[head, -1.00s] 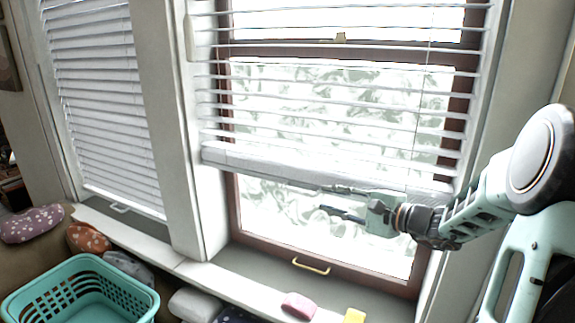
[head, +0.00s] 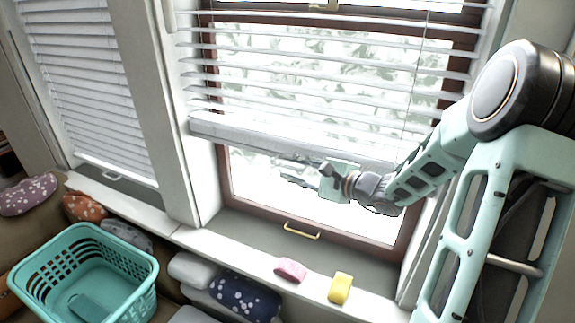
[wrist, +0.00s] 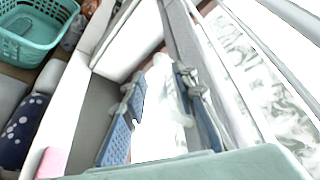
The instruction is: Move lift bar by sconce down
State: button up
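The lift bar, the thick pale grey bottom rail of the raised blind (head: 235,131), runs across the right window. It tilts down to the right in the head view. In the wrist view the bar (wrist: 183,38) runs down beside and behind the right-hand finger. My gripper (head: 287,171) is just under the bar, in front of the glass. In the wrist view my gripper (wrist: 163,112) has its two blue-padded fingers apart, with only bright window between them. Whether the upper finger touches the bar I cannot tell. No sconce shows.
A second, lowered blind (head: 75,90) covers the left window. A brass handle (head: 302,229) is on the lower sash. The sill holds a pink object (head: 290,269) and a yellow one (head: 340,288). A teal basket (head: 125,257) and cushions lie at lower left.

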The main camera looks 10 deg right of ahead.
jog(key=shift+x, duration=1)
jog(key=shift+c, duration=0.2)
grip_shut()
